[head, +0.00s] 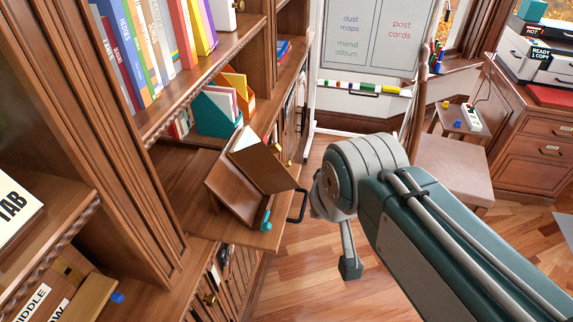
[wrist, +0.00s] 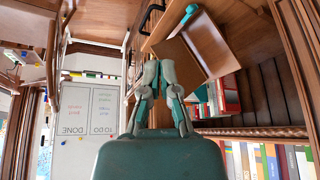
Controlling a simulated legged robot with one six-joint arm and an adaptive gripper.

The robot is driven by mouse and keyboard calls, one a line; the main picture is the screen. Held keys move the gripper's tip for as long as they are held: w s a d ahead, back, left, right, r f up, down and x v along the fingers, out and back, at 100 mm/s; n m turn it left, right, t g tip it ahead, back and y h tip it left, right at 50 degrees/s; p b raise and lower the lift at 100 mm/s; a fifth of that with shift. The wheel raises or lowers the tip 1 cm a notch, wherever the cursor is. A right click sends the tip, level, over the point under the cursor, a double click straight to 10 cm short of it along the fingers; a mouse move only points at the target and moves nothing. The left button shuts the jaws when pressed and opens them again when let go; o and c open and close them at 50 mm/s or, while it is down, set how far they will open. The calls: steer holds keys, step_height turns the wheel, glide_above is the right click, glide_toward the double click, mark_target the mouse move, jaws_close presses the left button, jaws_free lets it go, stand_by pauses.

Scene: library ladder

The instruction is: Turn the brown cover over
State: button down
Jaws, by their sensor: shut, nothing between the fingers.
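The brown cover (head: 270,168) is a flat panel standing tilted open at the brown box (head: 230,192), its free edge reaching out to the right. The box sits on a pull-out shelf board (head: 262,241), with a teal knob (head: 265,220) at its near end. In the wrist view, the cover (wrist: 178,58) hangs beside the box (wrist: 207,42), just beyond my fingertips. My gripper (wrist: 159,66) is shut and empty, its tips close to the cover's edge; I cannot tell whether they touch. In the head view my arm hides the fingers.
A black handle (head: 298,206) sticks out from the board. A teal file holder (head: 216,113) stands behind the box, with books (head: 150,45) on the shelf above. A chair (head: 450,165) is to the right. The wooden floor (head: 300,270) between is clear.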

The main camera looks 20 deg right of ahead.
steer(key=w+r+m+g+h, duration=0.1)
steer(key=w+r+m, duration=0.2)
steer(key=w, duration=0.9)
steer(key=w+r+m+g+h, duration=0.1)
steer(key=w+r+m, duration=0.25)
steer(key=w, duration=0.85)
steer(key=x, duration=1)
steer(key=shift+n, duration=0.25)
steer(key=s+a, duration=0.2)
steer(key=s, duration=0.1)
steer(key=shift+s+a+r, duration=0.2)
steer(key=shift+s+a, duration=0.1)
